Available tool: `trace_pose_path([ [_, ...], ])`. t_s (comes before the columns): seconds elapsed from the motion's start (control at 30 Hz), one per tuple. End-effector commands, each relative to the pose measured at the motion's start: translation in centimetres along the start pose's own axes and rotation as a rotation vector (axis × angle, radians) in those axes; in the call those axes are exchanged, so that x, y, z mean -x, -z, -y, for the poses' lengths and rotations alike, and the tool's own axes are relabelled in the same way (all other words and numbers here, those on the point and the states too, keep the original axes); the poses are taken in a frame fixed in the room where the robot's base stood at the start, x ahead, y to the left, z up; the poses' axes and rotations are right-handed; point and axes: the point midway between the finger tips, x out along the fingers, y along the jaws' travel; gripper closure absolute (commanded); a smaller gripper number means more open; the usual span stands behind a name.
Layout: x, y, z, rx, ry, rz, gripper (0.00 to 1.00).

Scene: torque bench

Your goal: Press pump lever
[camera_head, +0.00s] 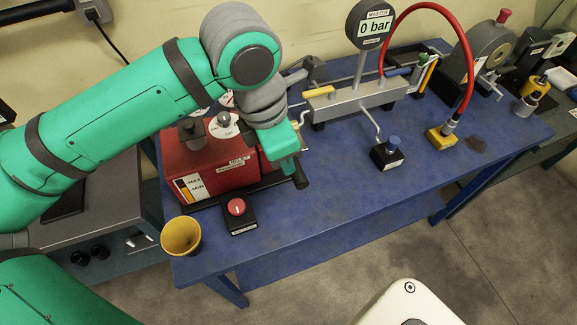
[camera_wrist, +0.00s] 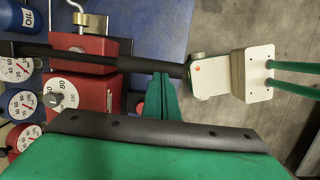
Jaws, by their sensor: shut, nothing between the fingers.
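The red pump (camera_head: 215,170) sits at the left end of the blue bench (camera_head: 330,215), partly hidden behind my arm. Its black lever (camera_head: 300,179) shows only its end in the head view, low beside the pump's right side. In the wrist view the lever (camera_wrist: 120,62) runs as a long dark bar across the red pump body (camera_wrist: 95,95). My green gripper (camera_head: 288,165) is shut and empty, close over the lever's outer end. In the wrist view the fingertips (camera_wrist: 162,77) meet the lever's edge near that end; whether they touch it I cannot tell.
The master gauge (camera_head: 374,27) reads 0 bar above a grey manifold (camera_head: 355,102) with a red hose (camera_head: 462,60). A red knob box (camera_head: 238,210) and a yellow cup (camera_head: 181,237) stand by the front left edge. The bench's front middle is clear.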

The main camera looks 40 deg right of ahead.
Motion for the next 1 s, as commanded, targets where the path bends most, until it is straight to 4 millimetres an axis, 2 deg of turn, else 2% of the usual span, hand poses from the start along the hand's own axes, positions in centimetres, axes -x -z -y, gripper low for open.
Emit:
trace_pose_path([
  [0.2, 4.5, -0.1, 0.7, 0.002, -0.006, -0.001, 1.00],
  [0.4, 7.2, -0.1, 1.2, 0.001, -0.005, -0.001, 1.00],
  [0.6, 8.1, -0.1, 1.4, 0.001, -0.003, 0.000, 1.00],
  [1.0, 8.1, -0.2, 1.4, -0.002, -0.003, 0.000, 1.00],
])
